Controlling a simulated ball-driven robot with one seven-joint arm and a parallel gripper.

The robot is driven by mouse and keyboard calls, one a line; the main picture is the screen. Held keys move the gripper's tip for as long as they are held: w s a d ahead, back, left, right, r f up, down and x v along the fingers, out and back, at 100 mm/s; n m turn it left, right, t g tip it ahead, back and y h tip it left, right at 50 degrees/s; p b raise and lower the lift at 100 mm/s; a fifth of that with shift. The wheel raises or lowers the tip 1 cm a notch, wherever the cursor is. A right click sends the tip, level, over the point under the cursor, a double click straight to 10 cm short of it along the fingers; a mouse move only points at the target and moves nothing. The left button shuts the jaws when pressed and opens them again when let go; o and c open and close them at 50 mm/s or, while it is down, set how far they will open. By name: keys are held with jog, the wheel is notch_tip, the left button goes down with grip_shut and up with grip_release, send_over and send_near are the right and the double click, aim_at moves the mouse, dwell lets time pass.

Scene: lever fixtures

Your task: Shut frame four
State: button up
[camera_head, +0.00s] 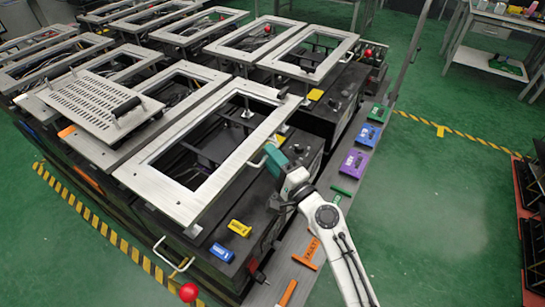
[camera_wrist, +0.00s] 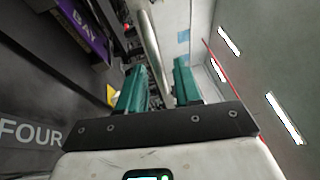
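The nearest metal frame (camera_head: 160,183) is a light grey rectangle with a large opening. It stands at an angle above its dark box, with a gap visible beneath. The word FOUR (camera_wrist: 30,132) shows on a dark face in the wrist view, so I take this frame as frame four. My gripper (camera_head: 268,156) has teal fingers and is at the handle on the frame's right side. In the wrist view my gripper (camera_wrist: 158,85) is open, with a pale metal bar (camera_wrist: 150,40) running between its fingers. Contact with the bar cannot be told.
Several similar frames stand behind and left; one carries a perforated plate (camera_head: 95,104). Yellow (camera_head: 239,228) and blue (camera_head: 221,252) blocks sit on the near box edge. A purple block (camera_head: 354,163) lies on the right ledge. The green floor (camera_head: 430,210) at right is clear.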

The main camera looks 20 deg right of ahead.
grip_shut()
dwell(1.4)
